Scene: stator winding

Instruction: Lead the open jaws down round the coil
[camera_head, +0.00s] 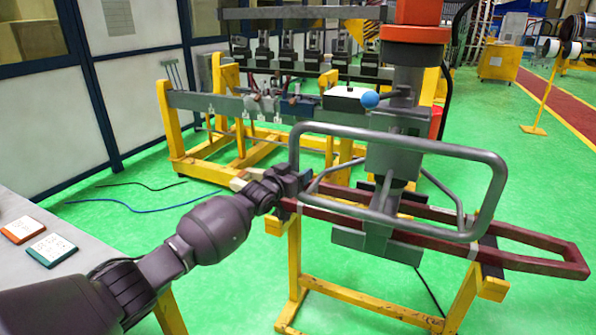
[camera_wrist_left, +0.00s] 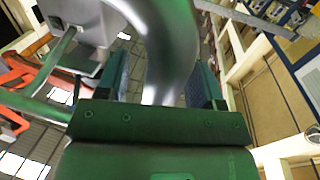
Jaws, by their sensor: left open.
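The coil (camera_head: 530,264) is a long dark red loop lying across a yellow stand in the head view. My left gripper (camera_head: 292,182) is at the coil's left end, close beside the left bend of a grey tube handle (camera_head: 400,140). In the left wrist view my left gripper (camera_wrist_left: 160,85) is open, its two fingers spread wide. The grey tube (camera_wrist_left: 168,50) runs between or just beyond the fingers; I cannot tell which. The exact gap between jaws and coil is hidden in the head view. My right gripper is not in view.
The handle belongs to a grey and orange device (camera_head: 392,160) standing over the coil. The yellow stand (camera_head: 292,265) is beneath. A grey table (camera_head: 85,235) with two small cards is at the left. A yellow rack (camera_head: 175,125) is behind. Green floor is open at right.

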